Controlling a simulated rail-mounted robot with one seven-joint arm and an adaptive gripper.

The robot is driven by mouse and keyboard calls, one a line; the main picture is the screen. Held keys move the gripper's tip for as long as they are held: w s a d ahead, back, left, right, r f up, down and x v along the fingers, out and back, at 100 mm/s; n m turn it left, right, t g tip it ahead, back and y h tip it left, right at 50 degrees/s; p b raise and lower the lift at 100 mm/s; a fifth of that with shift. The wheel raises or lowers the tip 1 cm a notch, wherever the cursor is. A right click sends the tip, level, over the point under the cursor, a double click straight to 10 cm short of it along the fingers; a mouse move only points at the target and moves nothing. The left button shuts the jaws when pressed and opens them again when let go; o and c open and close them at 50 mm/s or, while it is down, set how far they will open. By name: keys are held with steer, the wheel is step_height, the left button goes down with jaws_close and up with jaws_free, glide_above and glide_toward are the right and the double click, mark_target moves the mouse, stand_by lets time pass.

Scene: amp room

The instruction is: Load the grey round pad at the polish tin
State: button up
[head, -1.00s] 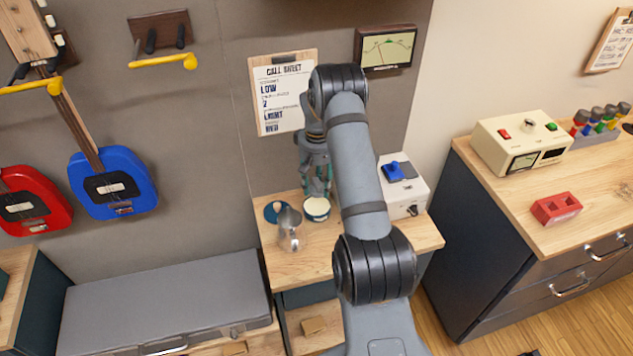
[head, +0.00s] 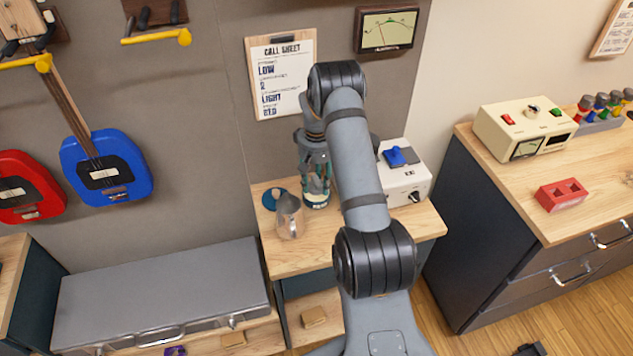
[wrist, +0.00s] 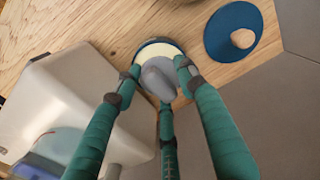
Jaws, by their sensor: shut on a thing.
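My gripper (head: 317,186) points down over the polish tin (head: 316,202) on the small wooden table. In the wrist view its green fingers (wrist: 159,84) are closed around the grey round pad (wrist: 159,73). The pad is over the tin's pale polish (wrist: 158,47), covering part of it; the dark blue rim shows around the far side. I cannot tell whether the pad touches the polish. The pad is hidden by the fingers in the head view. The blue lid (head: 269,199) lies left of the tin, and also shows in the wrist view (wrist: 222,35).
The wall with a call sheet (head: 281,75) is close behind. The table's front part is clear.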

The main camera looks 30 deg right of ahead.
mark_target(316, 179)
steer(key=shift+s+f+b, duration=0.1)
steer(key=shift+f+b, duration=0.55)
steer(key=shift+b, duration=0.1)
stand_by(1.9)
steer(key=shift+r, duration=0.1)
steer(key=shift+r+p, duration=2.3)
steer(key=shift+r, duration=1.2)
